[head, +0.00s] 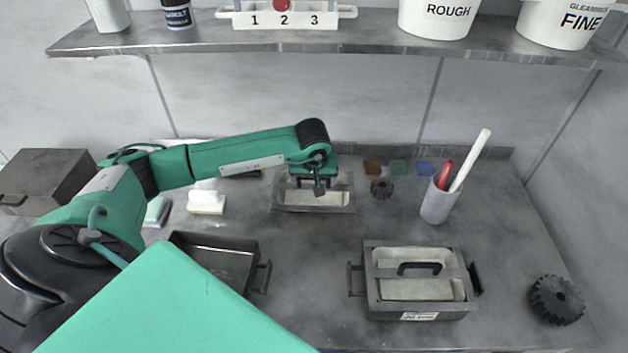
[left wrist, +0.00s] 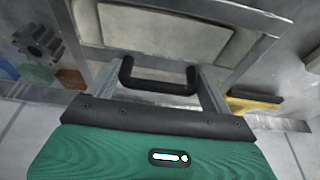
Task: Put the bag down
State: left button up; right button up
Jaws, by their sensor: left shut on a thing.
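I see no bag in either view. My left gripper (head: 316,178) is at the back middle of the bench, shut on a black handle (left wrist: 160,84). The handle belongs to a grey metal tray-like platen (head: 313,208) with a pale pad (left wrist: 165,33); the gripper hides part of it in the head view. I cannot tell whether it touches the bench. A similar platen (head: 370,290) with a pale pad, black handle and label sits at the front right. My right gripper is not in view.
An empty-looking dark tray (head: 250,255) is at the front left. A shelf (head: 370,46) overhangs the back.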

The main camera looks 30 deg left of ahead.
pick_arm(q)
jog(key=shift+f, duration=0.55)
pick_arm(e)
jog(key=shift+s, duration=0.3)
pick_arm(q)
jog(key=shift+f, duration=0.1)
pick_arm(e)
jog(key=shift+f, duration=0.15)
